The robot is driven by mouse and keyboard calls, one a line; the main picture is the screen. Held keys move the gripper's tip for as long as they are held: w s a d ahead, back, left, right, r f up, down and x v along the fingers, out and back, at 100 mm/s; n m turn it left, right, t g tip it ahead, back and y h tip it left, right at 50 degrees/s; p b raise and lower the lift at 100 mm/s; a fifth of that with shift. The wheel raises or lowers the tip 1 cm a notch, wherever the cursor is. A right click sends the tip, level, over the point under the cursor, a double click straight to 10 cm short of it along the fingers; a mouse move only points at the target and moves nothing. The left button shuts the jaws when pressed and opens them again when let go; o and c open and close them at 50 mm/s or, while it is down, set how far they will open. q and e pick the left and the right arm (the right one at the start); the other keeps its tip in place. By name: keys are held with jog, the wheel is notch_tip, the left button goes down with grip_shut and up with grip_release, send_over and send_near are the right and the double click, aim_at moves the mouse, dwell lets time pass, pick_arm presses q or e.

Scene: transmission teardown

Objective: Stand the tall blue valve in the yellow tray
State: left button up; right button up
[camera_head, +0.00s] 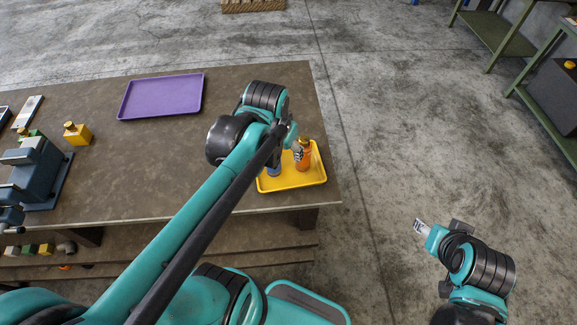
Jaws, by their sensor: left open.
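The yellow tray (312,179) lies on the table near its right edge. A blue object (273,171), likely the tall blue valve, shows low in the tray's left part; my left arm hides its upper part, so I cannot tell its full shape. An orange bottle-like part (302,158) stands in the tray to its right. My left gripper (288,142) is open, above the tray's back left, close to the blue object; its fingers are mostly hidden by the wrist. My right gripper (419,227) hangs over the floor at lower right, away from the table; its jaws are too small to read.
A purple tray (160,96) lies empty at the back of the brown table (130,160). A blue-grey vise-like machine (35,170) and a yellow block part (77,133) stand at the left. Green workbenches (500,35) stand at the far right.

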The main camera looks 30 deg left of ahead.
pick_arm(q)
jog(key=s+d+t, duration=0.3)
jog(key=s+d, duration=0.1)
jog(key=s, duration=0.1)
jog(key=shift+d+f+n+t, duration=0.25)
jog(key=shift+f+n+t, duration=0.05)
jog(key=shift+n, duration=0.1)
jog(key=shift+f, duration=0.1)
notch_tip(320, 180, down, 14)
jog(key=b, duration=1.4)
jog(key=shift+f, duration=0.15)
jog(key=shift+s, duration=0.1)
